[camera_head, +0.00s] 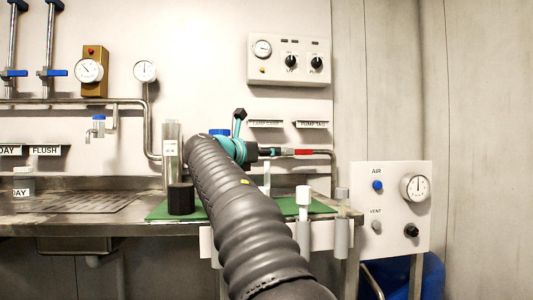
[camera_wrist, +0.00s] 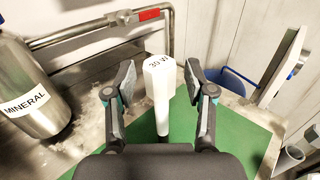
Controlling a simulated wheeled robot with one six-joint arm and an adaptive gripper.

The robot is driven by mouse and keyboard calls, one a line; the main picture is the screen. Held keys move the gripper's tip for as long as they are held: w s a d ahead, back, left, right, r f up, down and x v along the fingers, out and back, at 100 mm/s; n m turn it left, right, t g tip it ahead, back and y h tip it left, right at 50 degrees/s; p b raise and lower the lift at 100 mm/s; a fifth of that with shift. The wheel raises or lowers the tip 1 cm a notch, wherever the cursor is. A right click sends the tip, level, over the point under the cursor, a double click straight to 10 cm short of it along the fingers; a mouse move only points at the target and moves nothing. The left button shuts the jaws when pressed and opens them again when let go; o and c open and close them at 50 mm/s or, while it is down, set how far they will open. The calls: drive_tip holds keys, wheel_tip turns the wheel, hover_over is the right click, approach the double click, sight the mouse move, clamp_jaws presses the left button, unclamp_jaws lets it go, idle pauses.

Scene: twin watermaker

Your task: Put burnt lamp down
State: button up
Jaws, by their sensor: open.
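In the wrist view a white lamp (camera_wrist: 160,80) marked "30 W" stands upright between my gripper's fingers, with a thick head and a narrower stem. Its foot is at the green mat (camera_wrist: 232,141), partly hidden by my gripper. My gripper (camera_wrist: 160,82) is open, with a gap on each side of the lamp. In the head view my gripper (camera_head: 262,152) is over the back of the mat, partly hidden by my arm. A pale upright piece (camera_head: 267,178), likely the same lamp, shows below it. I cannot tell whether it is burnt.
A "MINERAL" steel canister (camera_wrist: 30,90) stands left in the wrist view. A white-topped piece (camera_head: 303,196) sits in a grey holder at the bench front.

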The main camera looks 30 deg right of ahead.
drive_tip(key=v, duration=1.1)
drive_tip(key=shift+a+p, duration=0.2)
drive_tip(key=shift+p, duration=0.15)
